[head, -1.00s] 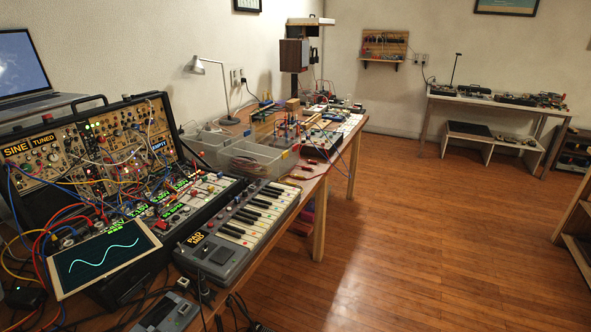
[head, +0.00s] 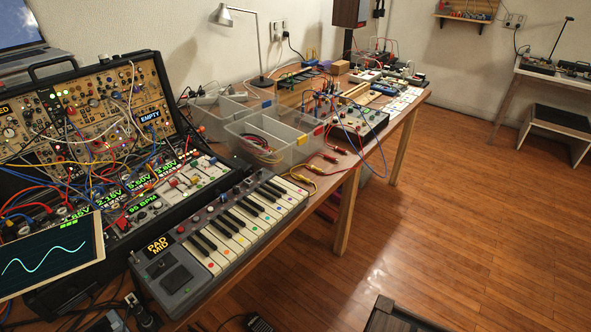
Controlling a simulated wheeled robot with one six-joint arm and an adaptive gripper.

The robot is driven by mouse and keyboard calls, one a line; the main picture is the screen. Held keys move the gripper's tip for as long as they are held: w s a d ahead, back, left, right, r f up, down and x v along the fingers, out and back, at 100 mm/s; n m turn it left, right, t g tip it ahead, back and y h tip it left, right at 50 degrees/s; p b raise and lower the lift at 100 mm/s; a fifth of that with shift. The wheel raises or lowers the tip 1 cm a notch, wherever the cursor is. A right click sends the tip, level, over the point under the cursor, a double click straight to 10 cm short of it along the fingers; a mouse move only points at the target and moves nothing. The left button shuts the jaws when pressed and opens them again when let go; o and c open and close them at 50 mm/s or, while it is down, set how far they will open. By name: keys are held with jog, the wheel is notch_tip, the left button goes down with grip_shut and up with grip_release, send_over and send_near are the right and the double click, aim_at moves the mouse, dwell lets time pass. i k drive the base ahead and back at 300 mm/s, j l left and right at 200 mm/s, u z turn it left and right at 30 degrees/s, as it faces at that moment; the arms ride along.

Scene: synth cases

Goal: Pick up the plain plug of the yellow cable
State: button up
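A yellow cable (head: 330,172) lies near the front edge of the long wooden bench, right of the clear bins. Red plug or clip ends (head: 300,178) lie close to it, alongside red leads. I cannot tell which end of this cable is plain. Other yellow cables hang among the patch leads of the modular rack (head: 100,115) at left, and their ends are too small to tell apart. My gripper is not in view.
A small keyboard (head: 225,232) lies along the bench's front edge. A tilted screen (head: 50,255) with a sine wave is at lower left. Clear bins (head: 265,140) and a desk lamp (head: 257,50) stand behind. The wooden floor (head: 440,215) at right is largely clear.

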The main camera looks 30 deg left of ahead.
aim_at(308, 181)
jog(key=i+u, duration=0.25)
jog(key=u, duration=0.15)
jog(key=i+l+u, duration=0.15)
jog(key=u, duration=0.25)
jog(key=i+l+u, duration=0.25)
jog(key=u, duration=0.15)
jog(key=i+l+u, duration=0.5)
jog(key=u, duration=0.2)
jog(key=i+l+u, duration=0.15)
jog(key=l+u, duration=0.15)
